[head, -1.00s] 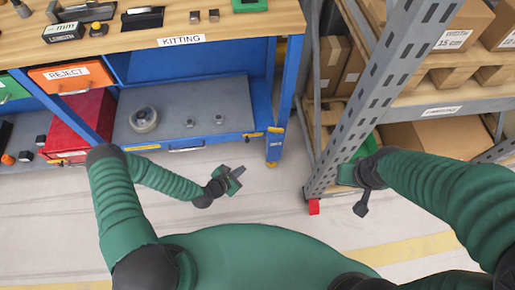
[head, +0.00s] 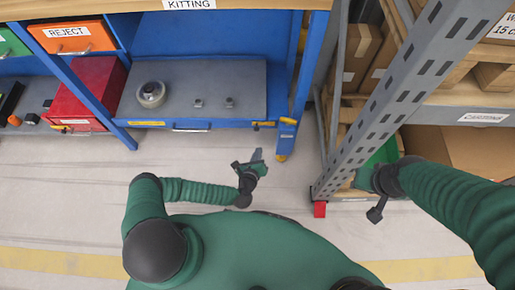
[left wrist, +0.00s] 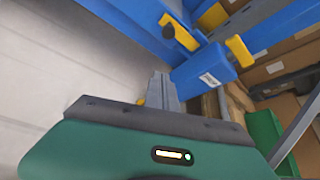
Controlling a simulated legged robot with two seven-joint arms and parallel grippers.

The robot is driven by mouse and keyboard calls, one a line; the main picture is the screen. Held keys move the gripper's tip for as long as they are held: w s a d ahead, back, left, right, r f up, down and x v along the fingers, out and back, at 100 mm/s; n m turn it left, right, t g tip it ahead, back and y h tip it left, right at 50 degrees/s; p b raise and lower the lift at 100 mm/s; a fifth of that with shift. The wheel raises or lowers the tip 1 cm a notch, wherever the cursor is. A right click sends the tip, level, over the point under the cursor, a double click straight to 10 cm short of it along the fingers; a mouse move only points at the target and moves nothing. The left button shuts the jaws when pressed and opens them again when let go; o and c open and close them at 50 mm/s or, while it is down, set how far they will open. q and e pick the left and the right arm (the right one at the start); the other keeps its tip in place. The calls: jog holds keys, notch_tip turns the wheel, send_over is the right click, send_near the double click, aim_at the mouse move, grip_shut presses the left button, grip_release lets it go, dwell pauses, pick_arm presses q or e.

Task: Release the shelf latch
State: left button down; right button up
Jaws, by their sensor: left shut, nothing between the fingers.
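The grey lower shelf (head: 200,85) of the blue kitting bench has a yellow latch piece (head: 264,124) at its front right edge. Another yellow piece (head: 288,121) is on the blue bench leg beside it. In the left wrist view a yellow piece with a dark knob (left wrist: 180,32) and a second yellow piece (left wrist: 239,52) show on blue metal, beyond the fingers. My left gripper (head: 254,163) is shut and empty, over the floor in front of the shelf's right end, apart from the latch. My right gripper (head: 372,190) is beside the rack post; its jaws are unclear.
Cardboard boxes (head: 470,150) fill the rack. A round metal part (head: 151,94) and two small parts lie on the shelf. A red box (head: 92,90) stands left. Floor in front is clear.

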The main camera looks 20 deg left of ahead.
pick_arm(q)
jog(key=f+b+x, duration=0.1)
jog(key=b+x, duration=0.3)
jog(key=x, duration=0.4)
jog(key=r+p, duration=0.1)
jog(key=a+r+p, duration=0.1)
jog(key=r+p, duration=0.1)
jog(key=a+r+p, duration=0.1)
jog(key=p, duration=0.1)
jog(key=shift+r, duration=0.3)
jog(key=shift+a, duration=0.2)
